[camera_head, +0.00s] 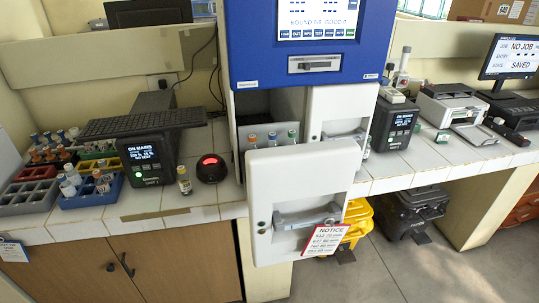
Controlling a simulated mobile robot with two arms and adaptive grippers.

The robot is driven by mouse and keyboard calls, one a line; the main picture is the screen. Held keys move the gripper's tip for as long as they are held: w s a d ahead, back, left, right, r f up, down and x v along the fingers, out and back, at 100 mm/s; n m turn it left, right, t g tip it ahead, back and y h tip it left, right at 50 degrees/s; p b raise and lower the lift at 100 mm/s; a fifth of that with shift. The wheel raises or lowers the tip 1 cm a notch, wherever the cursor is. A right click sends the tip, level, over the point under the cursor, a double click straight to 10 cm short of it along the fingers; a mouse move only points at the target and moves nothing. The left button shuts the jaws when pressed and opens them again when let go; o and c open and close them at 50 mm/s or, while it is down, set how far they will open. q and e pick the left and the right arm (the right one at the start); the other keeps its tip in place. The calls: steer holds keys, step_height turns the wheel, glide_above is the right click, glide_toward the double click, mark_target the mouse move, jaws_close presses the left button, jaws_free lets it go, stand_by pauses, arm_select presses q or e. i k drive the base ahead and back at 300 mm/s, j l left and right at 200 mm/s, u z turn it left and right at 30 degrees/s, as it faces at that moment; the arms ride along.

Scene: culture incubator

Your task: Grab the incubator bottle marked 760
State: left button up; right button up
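The incubator (290,60) is a tall blue and white cabinet in the middle of the view. Its left compartment is open, with the white door or drawer front (300,180) standing out towards me. Behind the top edge of this front stand several small bottles. A red and white notice card (325,239) hangs from the front's handle. Neither of my grippers shows in this view.
A single bottle (184,181) stands on the tiled bench between a black display unit (148,157) and a round red-lit device (211,167). Racks of bottles (89,185) sit at the left. A printer (450,105) stands right. Yellow (357,222) and black bins (410,210) stand below.

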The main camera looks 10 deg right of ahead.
mark_target(73, 175)
steer(key=i+j+u, duration=0.15)
steer(key=u, duration=0.2)
steer(key=i+u, duration=0.7)
